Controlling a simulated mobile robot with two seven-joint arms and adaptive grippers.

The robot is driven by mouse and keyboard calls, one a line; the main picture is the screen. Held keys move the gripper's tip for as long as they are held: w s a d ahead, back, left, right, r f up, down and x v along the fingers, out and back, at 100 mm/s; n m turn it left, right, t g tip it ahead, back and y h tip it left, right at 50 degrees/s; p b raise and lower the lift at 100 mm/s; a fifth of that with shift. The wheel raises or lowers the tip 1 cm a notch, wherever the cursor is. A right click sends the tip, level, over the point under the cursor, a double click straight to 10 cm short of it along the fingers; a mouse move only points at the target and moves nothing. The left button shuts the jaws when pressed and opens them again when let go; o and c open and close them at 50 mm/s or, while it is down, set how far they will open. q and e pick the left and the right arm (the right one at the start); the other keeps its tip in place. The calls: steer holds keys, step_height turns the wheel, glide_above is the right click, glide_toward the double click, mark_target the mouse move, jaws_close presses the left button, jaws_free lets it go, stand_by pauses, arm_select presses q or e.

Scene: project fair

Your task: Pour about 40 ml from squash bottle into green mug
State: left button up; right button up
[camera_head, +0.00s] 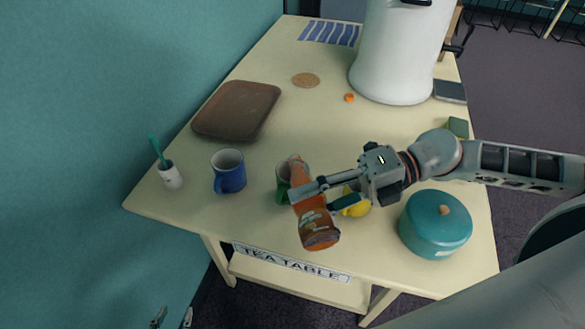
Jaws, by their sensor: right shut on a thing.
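The squash bottle (317,234), orange with a label, is held by my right gripper (318,196). The bottle is tilted, its broad end towards the table's front edge and its narrow end over or beside the green mug (282,184). The green mug stands on the table, mostly hidden behind the bottle and gripper. I cannot see its inside, nor any liquid flowing. My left gripper (172,318) shows only its fingertips at the bottom edge, apart and empty, below the table's front.
A blue mug (230,177) stands left of the green mug, with a white pot holding a green brush (171,175) further left. A yellow object (357,208) and a teal lidded pot (435,235) are to the right. A brown tray (236,111) and white urn (398,55) are further back.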

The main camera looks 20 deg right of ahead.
steer(key=shift+s, duration=0.4)
steer(key=shift+s, duration=0.1)
steer(key=shift+s+r, duration=0.1)
stand_by(0.3)
stand_by(0.6)
